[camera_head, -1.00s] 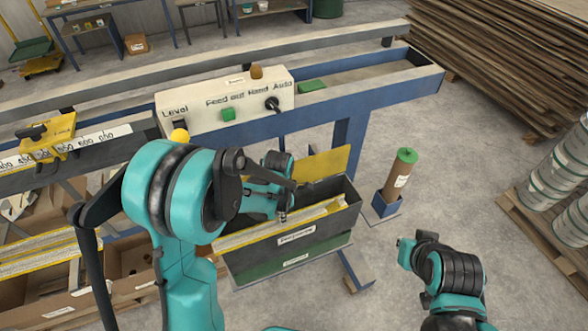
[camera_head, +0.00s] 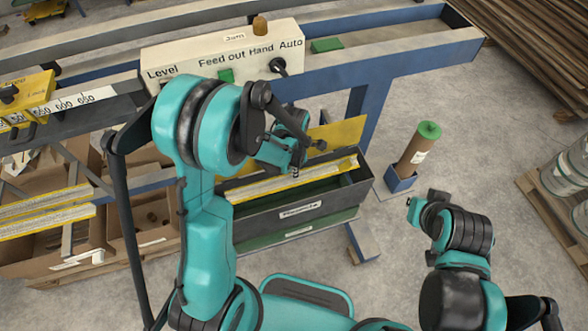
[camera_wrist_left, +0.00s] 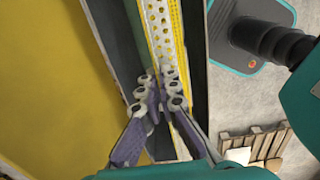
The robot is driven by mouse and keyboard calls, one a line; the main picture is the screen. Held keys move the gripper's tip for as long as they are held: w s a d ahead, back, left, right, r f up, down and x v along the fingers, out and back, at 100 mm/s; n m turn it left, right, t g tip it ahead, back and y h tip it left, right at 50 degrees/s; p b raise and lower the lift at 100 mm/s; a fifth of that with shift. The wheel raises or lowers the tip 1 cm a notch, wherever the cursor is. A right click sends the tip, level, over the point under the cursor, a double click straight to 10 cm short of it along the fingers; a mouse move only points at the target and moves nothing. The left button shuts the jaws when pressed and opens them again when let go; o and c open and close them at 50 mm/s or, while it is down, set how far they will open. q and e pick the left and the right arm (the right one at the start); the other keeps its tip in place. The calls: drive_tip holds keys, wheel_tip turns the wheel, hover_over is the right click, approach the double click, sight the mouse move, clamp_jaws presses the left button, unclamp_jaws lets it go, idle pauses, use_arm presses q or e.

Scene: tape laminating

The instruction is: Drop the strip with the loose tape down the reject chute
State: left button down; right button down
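The strip (camera_head: 290,180) is pale with yellow edges. It lies lengthwise in or just over the open top of the dark reject box (camera_head: 345,193), whose front carries a white label. In the left wrist view the perforated strip (camera_wrist_left: 160,25) runs between the fingers of my left gripper (camera_wrist_left: 158,95), which are closed on it. In the head view my left gripper (camera_head: 295,172) is at the strip's middle. Loose tape on it is too small to tell. My right arm's end (camera_head: 415,208) is right of the box; its fingers cannot be made out.
A yellow plate (camera_head: 338,132) rises behind the box. The control panel (camera_head: 220,62) and blue rail (camera_head: 410,60) stand behind. A brown tube with a green cap (camera_head: 418,148) stands right. Cardboard boxes (camera_head: 150,240) and more strips (camera_head: 50,210) lie left.

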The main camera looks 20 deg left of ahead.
use_arm(q)
wheel_tip(320, 180, down, 2)
drive_tip(key=shift+b, duration=0.4)
drive_tip(key=c, duration=2.2)
unclamp_jaws()
drive_tip(key=o, duration=0.6)
drive_tip(key=shift+c, duration=0.2)
drive_tip(key=shift+r, duration=0.1)
wheel_tip(320, 180, up, 12)
drive_tip(key=shift+f, duration=0.1)
